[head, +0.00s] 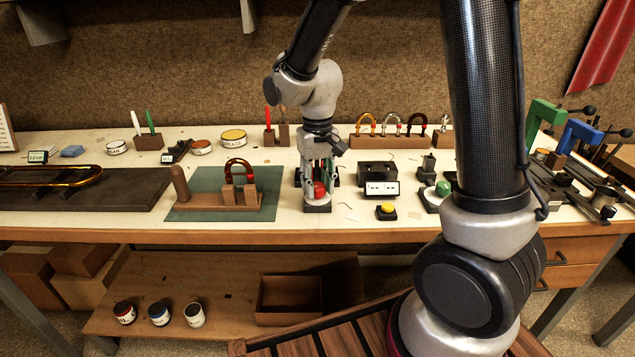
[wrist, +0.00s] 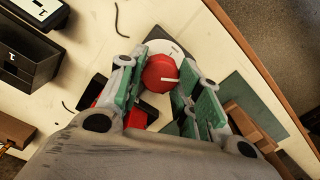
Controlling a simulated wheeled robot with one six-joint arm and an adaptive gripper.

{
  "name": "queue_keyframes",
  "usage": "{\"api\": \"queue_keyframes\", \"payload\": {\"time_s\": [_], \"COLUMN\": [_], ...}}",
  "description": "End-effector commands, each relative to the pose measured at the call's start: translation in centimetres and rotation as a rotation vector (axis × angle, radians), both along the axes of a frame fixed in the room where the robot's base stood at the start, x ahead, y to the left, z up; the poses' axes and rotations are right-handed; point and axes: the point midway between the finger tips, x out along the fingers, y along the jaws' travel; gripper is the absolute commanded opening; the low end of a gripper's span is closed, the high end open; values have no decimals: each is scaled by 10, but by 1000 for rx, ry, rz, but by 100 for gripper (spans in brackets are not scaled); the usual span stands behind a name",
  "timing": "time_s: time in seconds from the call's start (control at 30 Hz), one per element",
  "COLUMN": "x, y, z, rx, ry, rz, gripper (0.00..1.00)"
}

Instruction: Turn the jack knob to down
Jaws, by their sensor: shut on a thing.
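A round red knob (head: 320,189) sits on a pale dial plate with a dark base, near the front of the bench; I take it for the jack knob. My gripper (head: 319,183) points down over it, with a finger on each side. In the wrist view the red knob (wrist: 160,72) is between the green-padded fingers of my gripper (wrist: 158,88), which is shut on it. A white pointer line on the knob runs toward the right of the wrist picture. The dial's markings are too small and partly hidden to read.
A green mat (head: 215,181) with a wooden stand lies to the left. To the right are a yellow button (head: 387,208), a dark box (head: 376,169) with a label, and a green knob (head: 442,188). A wooden rack (head: 386,142) of bent tubes stands behind.

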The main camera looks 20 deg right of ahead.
Motion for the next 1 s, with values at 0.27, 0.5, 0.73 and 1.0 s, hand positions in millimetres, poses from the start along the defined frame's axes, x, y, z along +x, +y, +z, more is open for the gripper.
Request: {"api": "queue_keyframes", "payload": {"time_s": [0.27, 0.5, 0.73, 1.0], "x": [1, 2, 2, 2], "y": [0, 1, 1, 1], "z": [1, 1, 1, 1], "rx": [1, 0, 0, 0], "ry": [-4, -5, -5, -6], "rz": [262, 490, 693, 872], "gripper": [10, 10, 10, 10]}}
